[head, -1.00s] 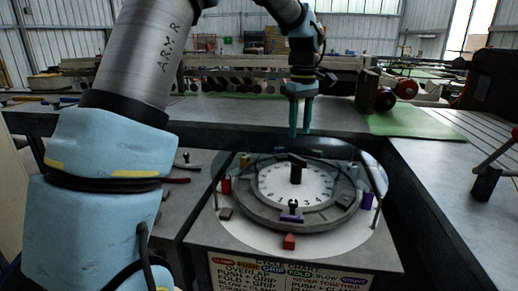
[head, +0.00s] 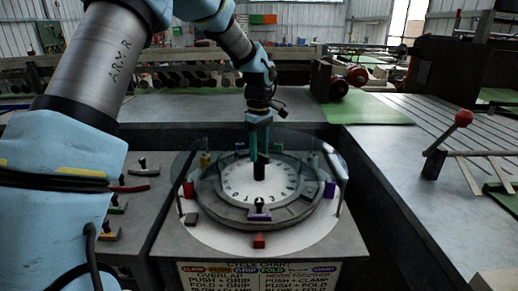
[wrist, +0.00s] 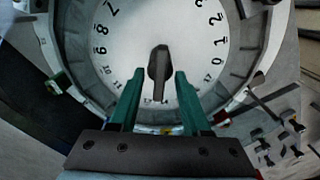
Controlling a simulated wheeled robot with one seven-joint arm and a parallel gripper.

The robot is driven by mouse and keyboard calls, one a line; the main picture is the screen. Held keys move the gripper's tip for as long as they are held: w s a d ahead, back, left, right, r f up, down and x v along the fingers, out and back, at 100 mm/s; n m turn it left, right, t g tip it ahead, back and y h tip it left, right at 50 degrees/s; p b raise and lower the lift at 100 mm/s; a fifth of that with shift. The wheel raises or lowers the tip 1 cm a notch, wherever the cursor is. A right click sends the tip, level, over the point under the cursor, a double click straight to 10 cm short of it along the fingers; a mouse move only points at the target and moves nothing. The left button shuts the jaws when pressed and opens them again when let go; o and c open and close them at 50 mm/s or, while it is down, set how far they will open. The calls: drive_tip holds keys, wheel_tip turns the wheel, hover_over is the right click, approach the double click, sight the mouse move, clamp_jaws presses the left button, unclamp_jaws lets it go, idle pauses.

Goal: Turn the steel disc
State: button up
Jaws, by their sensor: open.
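The steel disc (head: 222,207) is a round grey plate around a white numbered face (head: 240,186), lying flat on a pedestal. A dark upright knob (head: 260,172) stands at its centre. My gripper (head: 260,160) points down over the knob, with its green fingers open. In the wrist view the fingertips (wrist: 159,75) lie on either side of the knob (wrist: 158,64), with gaps on both sides. The numbered face (wrist: 125,45) fills the upper middle there. I cannot tell how far down the knob the fingertips reach.
Coloured blocks ring the disc, including a red one (head: 259,241) in front and a purple one (head: 329,189) at right. A clear guard (head: 340,165) curves around it. Small levers (head: 125,187) stand at left. A red-knobbed lever (head: 463,118) stands at right.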

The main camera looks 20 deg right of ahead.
drive_tip(key=shift+f, duration=0.15)
drive_tip(key=shift+c, duration=0.4)
clamp_jaws()
idle(1.0)
